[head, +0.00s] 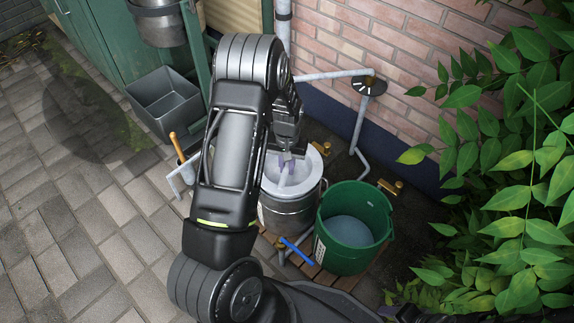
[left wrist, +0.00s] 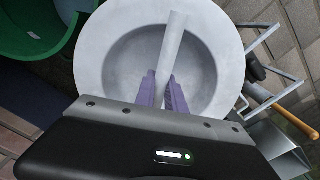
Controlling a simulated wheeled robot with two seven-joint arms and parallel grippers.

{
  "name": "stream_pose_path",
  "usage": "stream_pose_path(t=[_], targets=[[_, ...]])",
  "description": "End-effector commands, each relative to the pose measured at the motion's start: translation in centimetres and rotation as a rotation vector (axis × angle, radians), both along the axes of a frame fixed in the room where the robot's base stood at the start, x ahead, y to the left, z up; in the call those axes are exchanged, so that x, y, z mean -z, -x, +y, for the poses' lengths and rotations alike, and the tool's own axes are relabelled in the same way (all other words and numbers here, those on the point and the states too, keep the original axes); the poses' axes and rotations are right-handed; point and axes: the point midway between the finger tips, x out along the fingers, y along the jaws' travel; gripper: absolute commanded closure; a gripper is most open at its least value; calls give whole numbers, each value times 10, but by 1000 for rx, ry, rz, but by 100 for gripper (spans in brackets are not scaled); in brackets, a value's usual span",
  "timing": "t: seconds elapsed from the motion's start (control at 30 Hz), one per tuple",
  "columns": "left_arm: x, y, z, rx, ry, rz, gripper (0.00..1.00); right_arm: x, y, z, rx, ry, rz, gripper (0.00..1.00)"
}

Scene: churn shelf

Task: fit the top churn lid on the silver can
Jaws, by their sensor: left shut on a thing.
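The churn lid (head: 312,172) is a pale grey dish with a wide rim and a bar across its hollow. It fills the middle of the left wrist view (left wrist: 203,70). My left gripper (head: 287,166) points down into the dish, and its purple fingers (left wrist: 163,92) are shut on the bar. The silver can (head: 290,217) stands upright directly below the lid in the head view. The lid covers the can's mouth, and I cannot tell whether it rests on the rim or hovers just above. My right gripper is out of view.
A green bucket (head: 350,243) stands close to the right of the can. A grey bin (head: 165,103) and another metal vessel (head: 160,24) are back left. The brick wall with pipes is behind; leafy branches (head: 500,150) crowd the right.

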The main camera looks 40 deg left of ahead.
Motion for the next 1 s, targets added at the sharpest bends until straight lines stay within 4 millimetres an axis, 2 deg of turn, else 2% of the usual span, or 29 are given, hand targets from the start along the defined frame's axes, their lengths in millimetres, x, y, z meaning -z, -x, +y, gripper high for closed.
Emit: stream_pose_path(t=[0.03, 0.57, 1.0], targets=[[6, -1, 0, 0, 0, -3, 100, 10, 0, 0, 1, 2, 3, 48], [10, -1, 0, 0, -1, -2, 100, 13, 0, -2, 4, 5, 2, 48], [21, -2, 0, 0, 0, 1, 100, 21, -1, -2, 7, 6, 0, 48]])
